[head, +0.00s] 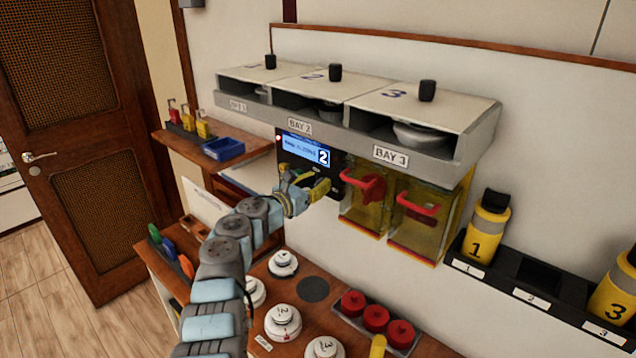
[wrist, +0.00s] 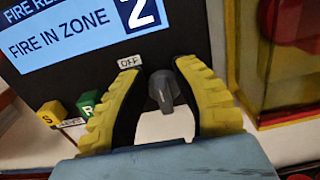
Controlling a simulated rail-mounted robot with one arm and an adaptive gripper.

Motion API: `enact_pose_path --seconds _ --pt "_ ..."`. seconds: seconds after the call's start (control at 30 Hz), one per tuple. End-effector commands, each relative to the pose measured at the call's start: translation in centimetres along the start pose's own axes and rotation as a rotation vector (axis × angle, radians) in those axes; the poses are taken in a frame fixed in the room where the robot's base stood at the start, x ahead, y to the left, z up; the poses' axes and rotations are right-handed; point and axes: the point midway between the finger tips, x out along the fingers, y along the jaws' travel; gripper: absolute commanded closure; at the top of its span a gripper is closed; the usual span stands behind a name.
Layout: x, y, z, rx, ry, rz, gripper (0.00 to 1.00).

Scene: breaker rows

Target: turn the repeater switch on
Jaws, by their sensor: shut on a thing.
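The dark panel has a lit blue screen (head: 305,149) marked 2; in the wrist view the screen (wrist: 85,25) reads "FIRE IN ZONE 2". Below it is a grey rotary switch knob (wrist: 162,92), with a small OFF label (wrist: 130,62) at its upper left. My gripper (wrist: 166,85) has its yellow fingers on either side of the knob and is shut on it. In the head view my gripper (head: 318,186) is at the lower part of the panel and hides the knob.
A yellow button (wrist: 53,113) and a green button (wrist: 88,103) are left of the knob. Yellow boxes with red handles (head: 422,204) hang close on the right. The bay shelf (head: 390,130) juts out above. White numbered domes (head: 283,318) stand on the counter below.

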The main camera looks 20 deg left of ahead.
Motion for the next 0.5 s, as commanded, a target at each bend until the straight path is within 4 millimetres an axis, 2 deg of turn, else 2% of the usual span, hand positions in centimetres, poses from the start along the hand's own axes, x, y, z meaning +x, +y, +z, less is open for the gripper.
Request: enact_pose_path --seconds 0.27,0.5 --pt "0.19 -0.34 -0.28 0.100 0.000 -0.003 1.00" --pt "0.17 -0.58 -0.64 0.292 -0.001 -0.001 1.00"
